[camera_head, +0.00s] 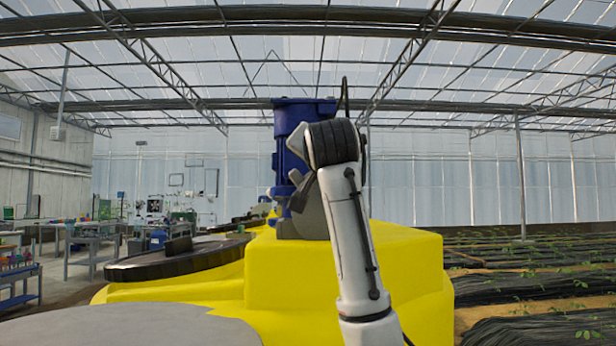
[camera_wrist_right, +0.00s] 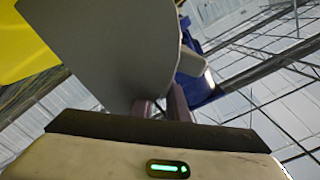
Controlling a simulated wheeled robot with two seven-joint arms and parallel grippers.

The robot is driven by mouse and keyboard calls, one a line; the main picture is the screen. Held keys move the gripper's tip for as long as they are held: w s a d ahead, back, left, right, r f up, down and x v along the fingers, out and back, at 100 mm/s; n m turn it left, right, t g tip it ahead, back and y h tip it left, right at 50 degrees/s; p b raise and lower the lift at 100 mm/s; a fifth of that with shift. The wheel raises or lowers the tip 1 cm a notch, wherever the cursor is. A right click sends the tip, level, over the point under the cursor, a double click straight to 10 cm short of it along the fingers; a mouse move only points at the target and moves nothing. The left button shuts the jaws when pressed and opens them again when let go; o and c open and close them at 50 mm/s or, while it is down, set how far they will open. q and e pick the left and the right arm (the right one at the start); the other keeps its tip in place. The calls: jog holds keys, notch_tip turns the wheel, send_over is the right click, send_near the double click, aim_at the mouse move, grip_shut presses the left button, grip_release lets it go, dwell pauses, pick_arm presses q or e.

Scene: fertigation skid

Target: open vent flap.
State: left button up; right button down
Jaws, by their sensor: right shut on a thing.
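A grey plate with a curved edge, which I take to be the vent flap (camera_wrist_right: 105,45), fills the upper left of the right wrist view. My right gripper (camera_wrist_right: 163,106) has its two fingers close together at the plate's lower right edge, shut on it. In the head view my right arm reaches up to a blue motor-like unit (camera_head: 291,120) on the yellow tank (camera_head: 340,265). There the gripper is mostly hidden by my wrist. A grey piece (camera_head: 298,222) shows below the blue unit; I cannot tell if it is the flap. My left gripper is out of view.
A round dark lid (camera_head: 180,262) lies on the tank's left part. Workbenches (camera_head: 95,245) stand farther back on the left. Planted beds with dark covers (camera_head: 540,275) lie on the right. The space above the tank's right side looks clear.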

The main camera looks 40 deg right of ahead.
jog(key=shift+s+d+f+m+b, duration=0.15)
jog(key=shift+s+d+m, duration=0.5)
jog(key=shift+m, duration=0.5)
jog(key=shift+s+d+f+m+b, duration=0.15)
jog(key=shift+s+d+m, duration=0.25)
jog(key=shift+d+m, duration=0.6)
jog(key=shift+s+d+f+m, duration=0.2)
jog(key=shift+s+d+m, duration=0.35)
jog(key=shift+m, duration=0.8)
